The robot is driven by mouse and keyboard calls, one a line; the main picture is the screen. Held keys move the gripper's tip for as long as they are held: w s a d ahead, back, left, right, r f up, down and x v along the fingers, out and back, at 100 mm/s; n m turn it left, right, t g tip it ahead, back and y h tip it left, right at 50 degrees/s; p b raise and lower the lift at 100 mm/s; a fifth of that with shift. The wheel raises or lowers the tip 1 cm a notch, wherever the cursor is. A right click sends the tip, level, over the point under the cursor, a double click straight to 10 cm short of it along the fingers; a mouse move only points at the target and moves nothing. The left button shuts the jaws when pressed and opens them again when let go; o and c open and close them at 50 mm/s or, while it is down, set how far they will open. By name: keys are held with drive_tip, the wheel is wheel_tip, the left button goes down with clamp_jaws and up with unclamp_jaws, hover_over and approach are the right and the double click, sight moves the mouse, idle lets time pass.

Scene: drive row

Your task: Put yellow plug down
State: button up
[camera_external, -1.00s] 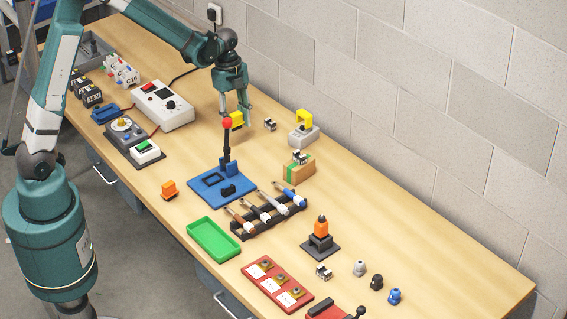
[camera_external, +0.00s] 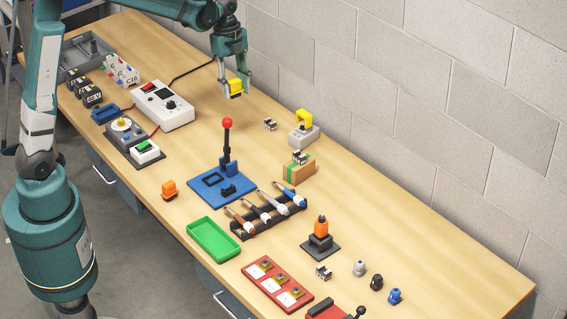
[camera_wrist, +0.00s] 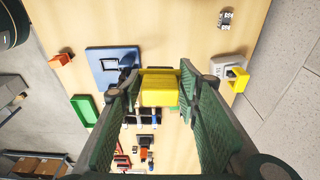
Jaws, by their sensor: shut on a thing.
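The yellow plug (camera_external: 235,87) is a small block held between the fingertips of my gripper (camera_external: 236,84), up in the air above the back part of the table. In the wrist view the yellow plug (camera_wrist: 160,89) sits between the two green finger pads of my gripper (camera_wrist: 160,94), which are shut on it. The wooden table (camera_external: 400,240) lies below, with a gap between it and the plug.
A blue base with a red-knobbed lever (camera_external: 227,160) stands in front. A white control box (camera_external: 163,106) is left. Bare wood lies right of the grey block.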

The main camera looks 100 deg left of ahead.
sight(235, 82)
wheel_tip(235, 82, up, 6)
drive_tip(key=shift+d+f, duration=0.1)
drive_tip(key=w+d+m+g, duration=0.15)
drive_tip(key=d+m, duration=0.25)
drive_tip(key=d, duration=0.6)
drive_tip(key=w+d+m+t, duration=0.1)
drive_tip(key=w+d+m, duration=0.2)
drive_tip(key=d, duration=0.7)
drive_tip(key=s+d+m+g, duration=0.15)
drive_tip(key=d+m, duration=0.25)
drive_tip(key=d, duration=0.4)
drive_tip(key=s+d+m+b, duration=0.1)
drive_tip(key=s+d+m, duration=0.15)
drive_tip(key=d, duration=0.65)
drive_tip(key=s+d+m, duration=0.1)
drive_tip(key=d+m, duration=0.3)
drive_tip(key=d, duration=0.4)
wheel_tip(235, 82, down, 18)
drive_tip(key=shift+w+f, duration=0.15)
drive_tip(key=shift+w, duration=0.05)
drive_tip(key=shift+f, duration=0.1)
drive_tip(key=shift+f+b, duration=0.35)
drive_tip(key=shift+f, duration=2.45)
drive_tip(key=shift+f, duration=2.05)
